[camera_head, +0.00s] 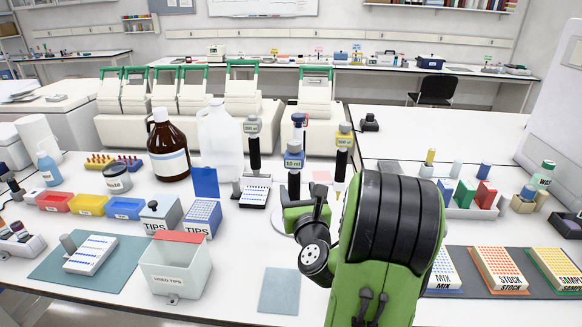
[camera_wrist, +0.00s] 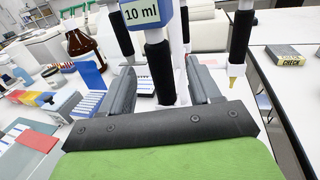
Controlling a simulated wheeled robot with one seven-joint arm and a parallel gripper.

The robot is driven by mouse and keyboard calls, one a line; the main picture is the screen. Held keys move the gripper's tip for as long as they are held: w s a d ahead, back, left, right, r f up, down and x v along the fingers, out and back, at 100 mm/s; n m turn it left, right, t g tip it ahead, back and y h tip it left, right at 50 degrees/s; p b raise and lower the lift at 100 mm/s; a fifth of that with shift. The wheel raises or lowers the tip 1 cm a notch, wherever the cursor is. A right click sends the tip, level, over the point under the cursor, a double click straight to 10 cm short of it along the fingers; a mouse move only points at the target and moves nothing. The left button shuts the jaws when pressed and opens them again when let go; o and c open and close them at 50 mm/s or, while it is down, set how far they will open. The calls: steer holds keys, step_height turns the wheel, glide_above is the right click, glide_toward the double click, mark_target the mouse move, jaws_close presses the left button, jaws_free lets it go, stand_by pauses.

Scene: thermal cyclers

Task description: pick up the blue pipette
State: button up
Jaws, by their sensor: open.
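The blue pipette (camera_head: 293,161) hangs upright at the front of the pipette stand, with a blue top marked "10 ml" and a black grip. It also shows in the wrist view (camera_wrist: 160,68), where its black grip stands between the two grey fingers of my gripper (camera_wrist: 160,76). The fingers are open, with visible gaps on both sides of the pipette. In the head view my green arm hides part of the gripper and the lower stand.
Other pipettes hang close by: a grey-topped one (camera_head: 253,140) to the left, a yellow-topped one (camera_head: 343,145) to the right and a dark-blue-topped one (camera_head: 299,120) behind. A brown bottle (camera_head: 169,147) and a tip box (camera_head: 203,214) stand left.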

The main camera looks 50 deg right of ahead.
mark_target(295, 183)
steer(key=p+x, duration=0.4)
steer(key=x, duration=0.1)
steer(key=shift+w+r, duration=0.2)
steer(key=shift+r, duration=0.05)
steer(key=shift+d+f, duration=0.15)
steer(key=shift+c, duration=0.3)
steer(key=c, duration=0.6)
